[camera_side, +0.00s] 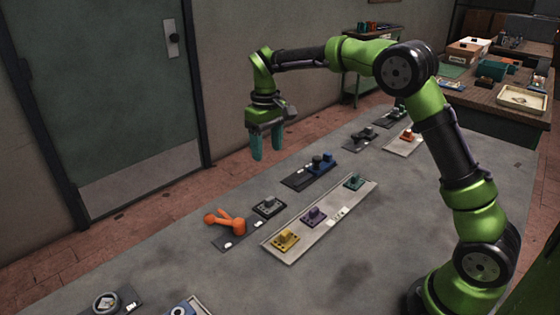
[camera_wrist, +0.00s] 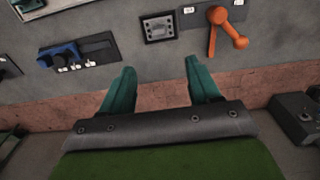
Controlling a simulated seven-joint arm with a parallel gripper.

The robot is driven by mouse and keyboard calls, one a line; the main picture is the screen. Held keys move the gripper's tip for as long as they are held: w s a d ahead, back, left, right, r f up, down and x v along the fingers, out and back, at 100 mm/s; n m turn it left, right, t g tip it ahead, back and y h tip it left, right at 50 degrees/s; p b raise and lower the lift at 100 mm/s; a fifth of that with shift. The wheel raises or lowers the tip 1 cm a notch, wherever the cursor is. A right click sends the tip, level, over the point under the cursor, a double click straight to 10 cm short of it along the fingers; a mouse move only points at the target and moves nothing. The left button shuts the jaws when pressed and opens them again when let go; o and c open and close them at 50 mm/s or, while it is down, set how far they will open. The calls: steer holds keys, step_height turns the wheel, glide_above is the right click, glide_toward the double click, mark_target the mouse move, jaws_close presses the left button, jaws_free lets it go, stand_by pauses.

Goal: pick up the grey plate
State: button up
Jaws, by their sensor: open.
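The grey plate (camera_side: 269,207) is a small dark grey square with a raised block on it. In the wrist view the grey plate (camera_wrist: 158,27) is near the top middle, above the gap between my fingertips. My gripper (camera_side: 267,152) hangs in the air above and behind the plate, its teal fingers pointing down. In the wrist view my gripper (camera_wrist: 161,68) is open, with nothing between its fingers.
The orange part (camera_side: 226,222) sits close beside the plate. A blue part (camera_side: 321,163) is on a strip beyond it. A pale tray (camera_side: 297,231) in front holds yellow, purple and teal parts.

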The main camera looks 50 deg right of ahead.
mark_target(269, 198)
step_height(269, 198, down, 16)
steer(key=shift+s+d+r, duration=0.1)
steer(key=shift+r, duration=0.1)
steer(key=c, duration=1.1)
steer(key=shift+r, duration=0.1)
jaws_close()
